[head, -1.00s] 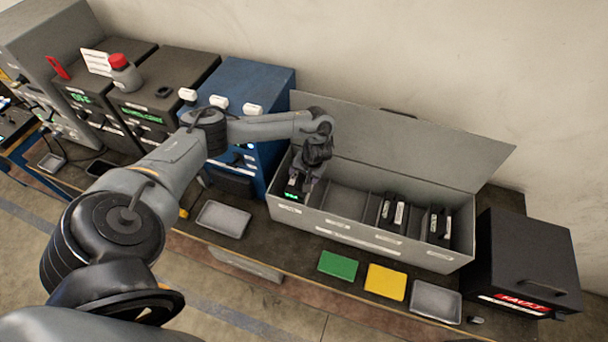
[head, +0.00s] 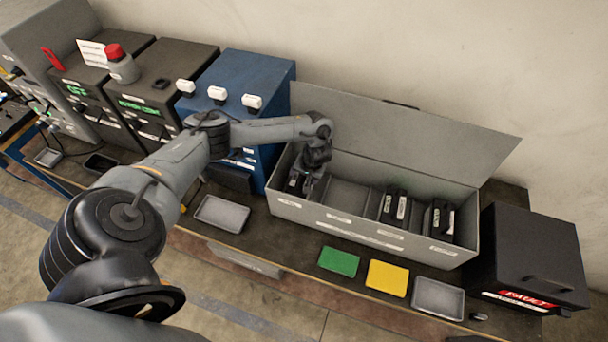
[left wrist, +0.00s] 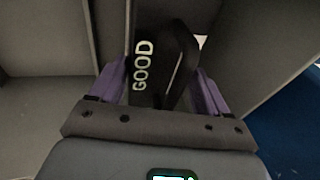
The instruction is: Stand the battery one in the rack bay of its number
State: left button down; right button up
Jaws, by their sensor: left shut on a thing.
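The rack (head: 405,248) is a long grey open box with its lid raised, divided into bays. My left gripper (head: 305,183) reaches down into its leftmost bay. It is shut on a black battery (head: 292,182). In the left wrist view the battery (left wrist: 160,70) stands between the purple fingers of the gripper (left wrist: 160,92), with "GOOD" lettered on it. Its number is not readable, and its lower end is hidden. Two other dark batteries (head: 395,207) (head: 441,220) stand in bays further right. The bay right of my gripper is empty. My right gripper is not in view.
A blue cabinet (head: 240,85) with white knobs stands left of the rack. A black case marked FAULT (head: 530,255) stands to its right. A green pad (head: 339,261), a yellow pad (head: 387,278) and grey trays (head: 222,213) (head: 437,299) lie in front. The raised lid (head: 400,135) backs the rack.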

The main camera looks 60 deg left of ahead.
pick_arm(q)
jog(key=shift+w+r, duration=0.1)
jog(key=shift+c, duration=1.3)
grip_release()
jog(key=shift+o, duration=1.3)
jog(key=shift+d+r, duration=0.1)
jog(key=shift+r, duration=0.35)
jog(key=p+v, duration=0.8)
jog(key=v, duration=0.3)
jog(key=shift+p, duration=0.35)
